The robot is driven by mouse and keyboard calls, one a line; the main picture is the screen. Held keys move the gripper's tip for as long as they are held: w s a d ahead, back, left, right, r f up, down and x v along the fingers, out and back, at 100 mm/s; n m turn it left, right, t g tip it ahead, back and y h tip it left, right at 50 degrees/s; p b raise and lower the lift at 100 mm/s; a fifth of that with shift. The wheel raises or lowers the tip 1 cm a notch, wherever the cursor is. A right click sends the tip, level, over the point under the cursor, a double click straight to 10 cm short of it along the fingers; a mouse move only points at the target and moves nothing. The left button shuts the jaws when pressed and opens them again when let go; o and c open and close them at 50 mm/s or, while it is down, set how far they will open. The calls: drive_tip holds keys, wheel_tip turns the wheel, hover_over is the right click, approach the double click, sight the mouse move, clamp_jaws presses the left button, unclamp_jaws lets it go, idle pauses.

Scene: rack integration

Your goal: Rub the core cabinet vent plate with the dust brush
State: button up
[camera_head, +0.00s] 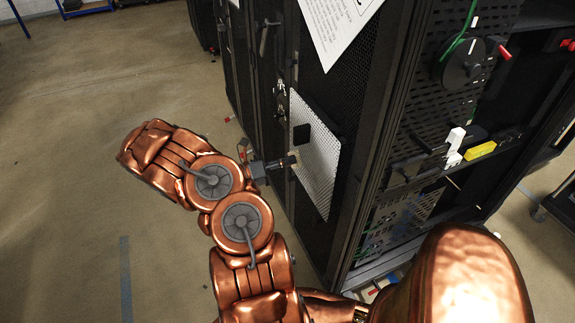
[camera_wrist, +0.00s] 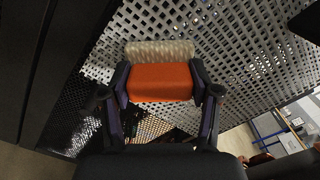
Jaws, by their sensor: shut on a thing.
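The vent plate (camera_head: 318,165) is a pale perforated sheet on the side of the dark core cabinet (camera_head: 345,110). It fills much of the wrist view (camera_wrist: 215,45). The dust brush (camera_wrist: 160,82) has an orange body and a pale bristle strip on its far edge. My gripper (camera_wrist: 160,88) is shut on the orange body, one finger on each side. In the head view my gripper (camera_head: 259,172) is at the plate's left side, with the brush's end close to the plate. The bristles lie against or just before the perforated surface; I cannot tell whether they touch.
A black pad (camera_head: 301,134) sits on the plate's upper part. A white paper sheet (camera_head: 337,25) is on the cabinet above. A black reel (camera_head: 463,62) and a yellow block (camera_head: 480,151) are on the rack at right. The floor (camera_head: 70,200) at left is clear.

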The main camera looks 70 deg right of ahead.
sight(310, 173)
drive_tip(key=shift+w+d, duration=0.5)
drive_tip(key=shift+d, duration=0.05)
drive_tip(key=shift+r+p, duration=0.45)
drive_tip(key=shift+r, duration=0.35)
drive_tip(key=shift+s+a, duration=1.85)
drive_tip(key=shift+a, duration=0.3)
drive_tip(key=shift+s+a, duration=1.6)
drive_tip(key=shift+s, duration=0.05)
drive_tip(key=shift+s+a, duration=1.05)
drive_tip(key=shift+a, duration=0.25)
drive_tip(key=shift+s+a, duration=1.05)
drive_tip(key=shift+a, duration=0.2)
drive_tip(key=shift+p+v, duration=0.45)
drive_tip(key=shift+v, duration=0.4)
drive_tip(key=shift+p+v, duration=1)
drive_tip(key=shift+v, duration=1.1)
drive_tip(key=shift+w+a, duration=0.1)
